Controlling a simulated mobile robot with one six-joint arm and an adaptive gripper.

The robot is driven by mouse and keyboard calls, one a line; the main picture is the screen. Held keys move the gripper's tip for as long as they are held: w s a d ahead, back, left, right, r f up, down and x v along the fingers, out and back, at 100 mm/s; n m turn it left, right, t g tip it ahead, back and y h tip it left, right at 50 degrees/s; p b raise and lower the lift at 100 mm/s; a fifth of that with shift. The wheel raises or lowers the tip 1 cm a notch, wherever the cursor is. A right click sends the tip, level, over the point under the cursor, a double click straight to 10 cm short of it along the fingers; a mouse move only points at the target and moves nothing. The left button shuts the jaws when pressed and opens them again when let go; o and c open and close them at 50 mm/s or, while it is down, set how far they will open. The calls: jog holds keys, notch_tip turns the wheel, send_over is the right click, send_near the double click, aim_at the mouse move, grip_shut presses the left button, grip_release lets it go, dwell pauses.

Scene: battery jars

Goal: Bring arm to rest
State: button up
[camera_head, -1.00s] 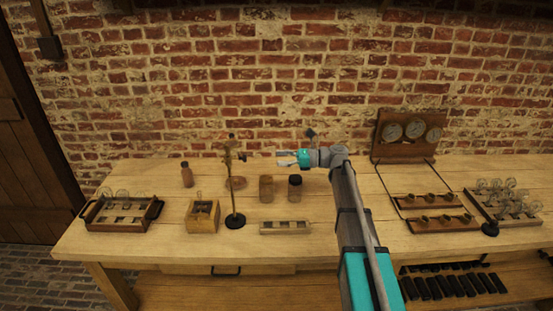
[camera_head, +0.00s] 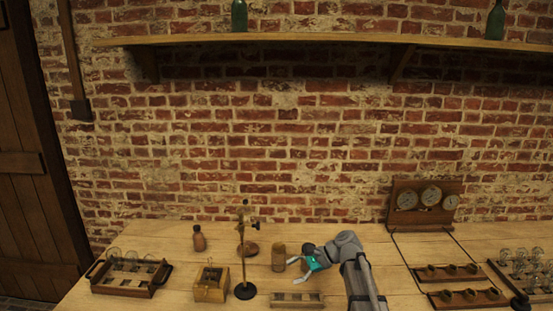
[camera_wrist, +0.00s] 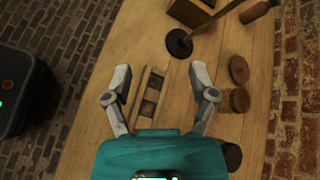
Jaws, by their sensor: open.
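My gripper (camera_head: 291,274) is open and empty above the bench, with its fingers pointing left in the head view. In the wrist view my gripper (camera_wrist: 160,67) has its fingers spread, with a small slotted wooden rack (camera_wrist: 150,100) below and between them. The rack (camera_head: 297,299) also shows in the head view. A brown jar (camera_head: 278,257) stands just left of the gripper. A dark-topped jar (camera_head: 308,246) is partly hidden behind the gripper. The arm is bent at the right of the gripper.
A stand (camera_head: 241,250) with a dark round base, a wooden box (camera_head: 211,284) and a handled tray (camera_head: 130,275) of glassware lie left. A gauge panel (camera_head: 424,205), terminal boards (camera_head: 446,272) and a glassware rack (camera_head: 510,280) lie right. A shelf (camera_head: 330,39) crosses the wall above.

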jog(key=s+d+f+n+h, duration=0.4)
jog(key=s+d+n+h, duration=0.1)
jog(key=s, duration=0.3)
jog(key=s+d+f+n+h, duration=0.4)
jog(key=s+d+n+h, duration=0.2)
jog(key=s+n, duration=0.1)
jog(key=shift+s+d+f, duration=0.15)
jog(key=shift+s+d, duration=0.05)
jog(key=shift+s, duration=0.35)
dwell(1.4)
